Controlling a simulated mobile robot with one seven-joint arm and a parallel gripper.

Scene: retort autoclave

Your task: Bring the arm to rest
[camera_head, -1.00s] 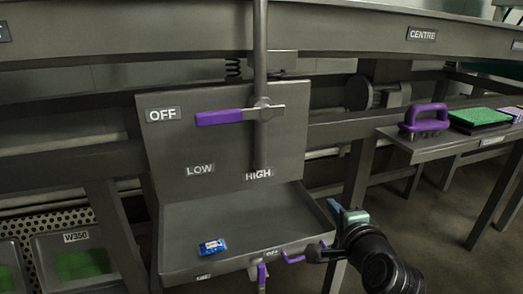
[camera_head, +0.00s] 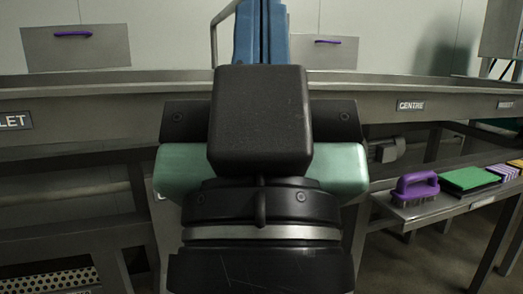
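My gripper (camera_head: 260,32) stands in the middle of the head view, close to the camera and seen from behind. Its black wrist and housing and its pale green sides fill the centre. Two blue fingers rise above the housing, side by side near the midline, and look shut with nothing seen between them. The fingertips reach the top edge of the picture. My arm is raised and hides the middle of the steel bench rail (camera_head: 90,92) and most of the panel below it.
A purple-handled brush (camera_head: 415,188) and a green pad (camera_head: 470,180) lie on a low steel shelf (camera_head: 430,210) at the right. Two wall panels with purple handles, left (camera_head: 75,50) and right (camera_head: 315,55), are behind. Floor shows at lower right.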

